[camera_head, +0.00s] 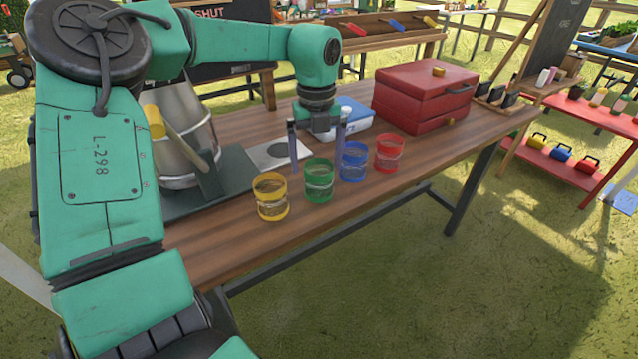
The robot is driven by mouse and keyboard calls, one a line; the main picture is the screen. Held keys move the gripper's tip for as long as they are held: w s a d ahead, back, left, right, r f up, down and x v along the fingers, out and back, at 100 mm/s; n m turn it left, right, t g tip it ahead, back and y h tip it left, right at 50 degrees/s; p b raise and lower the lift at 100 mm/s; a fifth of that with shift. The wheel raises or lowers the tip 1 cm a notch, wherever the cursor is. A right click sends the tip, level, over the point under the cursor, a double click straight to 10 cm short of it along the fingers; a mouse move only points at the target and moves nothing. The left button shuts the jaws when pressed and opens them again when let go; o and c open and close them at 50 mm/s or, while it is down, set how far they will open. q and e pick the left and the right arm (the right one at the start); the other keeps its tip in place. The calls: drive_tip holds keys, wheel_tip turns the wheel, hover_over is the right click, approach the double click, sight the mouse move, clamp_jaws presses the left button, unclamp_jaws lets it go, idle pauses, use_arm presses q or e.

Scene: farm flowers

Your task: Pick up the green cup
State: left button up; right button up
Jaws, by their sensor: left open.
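The green cup (319,182) stands upright on the wooden table, in a row of cups near the front edge. The yellow cup (271,197) is just left of it. The blue cup (354,162) and the red cup (389,153) are to its right. My left gripper (316,168) points down from above with its two fingers spread. In the picture the fingers come down at either side of the green cup's top, with the right finger in front of or beside the blue cup. I cannot tell how far above or behind the cup the fingertips are. My right gripper is not in view.
A red box (425,96) sits at the back right of the wooden table (260,250). A blue and white container (347,114) is behind the gripper. A large metal vessel (180,135) stands on a dark base at left.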

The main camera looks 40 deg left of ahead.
use_arm(q)
drive_tip(key=f, duration=0.5)
drive_tip(key=shift+w+d+f, duration=0.1)
drive_tip(key=shift+d+f, duration=0.1)
drive_tip(key=c, duration=1.3)
drive_tip(key=shift+o, duration=0.2)
drive_tip(key=shift+r, duration=0.1)
